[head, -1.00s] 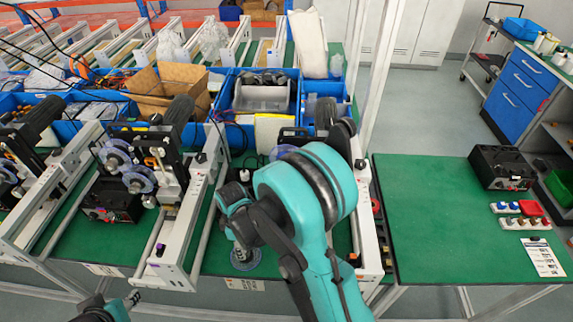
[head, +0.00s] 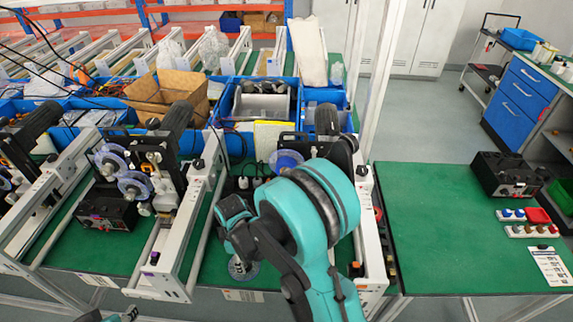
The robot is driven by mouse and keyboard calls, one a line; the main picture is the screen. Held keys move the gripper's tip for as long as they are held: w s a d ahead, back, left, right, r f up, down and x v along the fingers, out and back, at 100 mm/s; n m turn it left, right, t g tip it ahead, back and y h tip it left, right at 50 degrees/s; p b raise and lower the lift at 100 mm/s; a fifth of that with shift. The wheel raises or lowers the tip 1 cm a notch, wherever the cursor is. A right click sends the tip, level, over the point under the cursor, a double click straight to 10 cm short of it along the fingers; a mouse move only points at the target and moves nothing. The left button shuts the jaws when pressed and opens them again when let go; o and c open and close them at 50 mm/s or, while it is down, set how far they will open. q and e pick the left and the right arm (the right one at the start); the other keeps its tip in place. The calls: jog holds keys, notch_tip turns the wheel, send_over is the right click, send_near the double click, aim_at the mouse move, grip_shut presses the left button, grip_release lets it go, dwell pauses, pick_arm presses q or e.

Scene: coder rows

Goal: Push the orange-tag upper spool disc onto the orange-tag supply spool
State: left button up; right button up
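My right arm crosses the middle of the head view, and its wrist hangs over the green bench inside the middle machine frame. My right gripper (head: 238,248) is small and mostly hidden by the wrist; its fingers cannot be made out. A pale translucent disc (head: 243,271) shows just below it, at bench height; I cannot tell whether it is gripped. A blue spool disc (head: 287,159) shows behind my arm at the back of the same frame, partly hidden. Only a tip of my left gripper (head: 128,313) shows at the bottom edge.
A similar machine with clear spool discs (head: 134,186) stands to the left, with a white rail (head: 185,225) between it and my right gripper. Blue bins (head: 262,102) line the back. The green table (head: 430,235) at right has much free room.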

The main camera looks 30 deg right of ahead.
grip_shut()
jog(key=shift+r+p, duration=1.85)
jog(key=shift+r, duration=0.7)
